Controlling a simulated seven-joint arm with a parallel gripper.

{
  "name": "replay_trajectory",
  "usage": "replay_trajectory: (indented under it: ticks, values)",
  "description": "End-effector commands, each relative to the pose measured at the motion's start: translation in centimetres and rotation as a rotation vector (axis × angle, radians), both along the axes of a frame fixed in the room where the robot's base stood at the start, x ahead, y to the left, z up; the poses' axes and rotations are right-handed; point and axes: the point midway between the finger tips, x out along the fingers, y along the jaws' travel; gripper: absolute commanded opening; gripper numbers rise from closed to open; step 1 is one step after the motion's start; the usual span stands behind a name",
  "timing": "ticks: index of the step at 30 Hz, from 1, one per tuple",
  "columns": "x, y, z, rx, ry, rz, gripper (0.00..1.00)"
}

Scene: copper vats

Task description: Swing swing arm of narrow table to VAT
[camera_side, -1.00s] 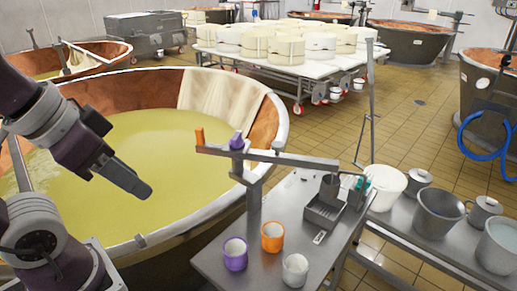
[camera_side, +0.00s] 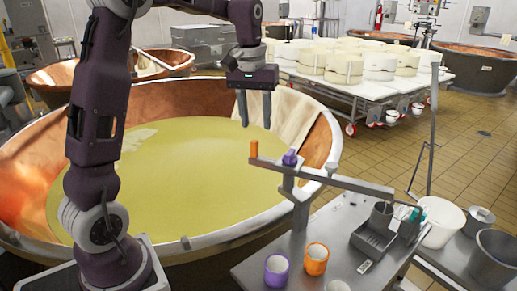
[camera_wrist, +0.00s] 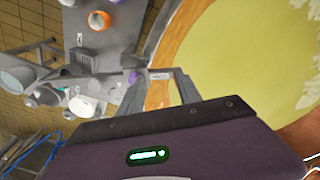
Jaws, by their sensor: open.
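The narrow table (camera_side: 318,235) stands at the lower right of the side view, beside the vat. Its grey swing arm (camera_side: 335,178) sits on a post at the vat's rim. An orange piece (camera_side: 254,149) stands on the arm's left end and a purple piece (camera_side: 290,158) beside it. The left end reaches over the rim of the vat (camera_side: 329,160), which holds yellow liquid. In the wrist view the swing arm (camera_wrist: 155,74) shows between the fingers.
On the table are a purple cup (camera_side: 277,270), an orange cup (camera_side: 316,258) and a grey tray (camera_side: 374,240). Buckets (camera_side: 440,222) stand at the right. A white trolley (camera_side: 372,85) with cheeses is behind.

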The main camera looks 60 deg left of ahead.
Motion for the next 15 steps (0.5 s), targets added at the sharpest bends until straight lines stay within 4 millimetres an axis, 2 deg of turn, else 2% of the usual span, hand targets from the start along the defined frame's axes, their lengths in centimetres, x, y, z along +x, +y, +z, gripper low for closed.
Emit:
replay_trajectory:
  ticks: [1, 3, 6, 10, 15]
  values:
    - [1.5, 2.3, -1.8, -0.015, 0.036, 0.059, 0.41]
    - [2.8, 4.6, -3.8, -0.029, 0.07, 0.12, 0.41]
    - [3.7, 6.3, -5.4, -0.039, 0.094, 0.166, 0.41]
    - [3.8, 6.6, -7.2, -0.042, 0.102, 0.176, 0.41]
    - [3.8, 6.6, -10.6, -0.041, 0.102, 0.173, 0.41]
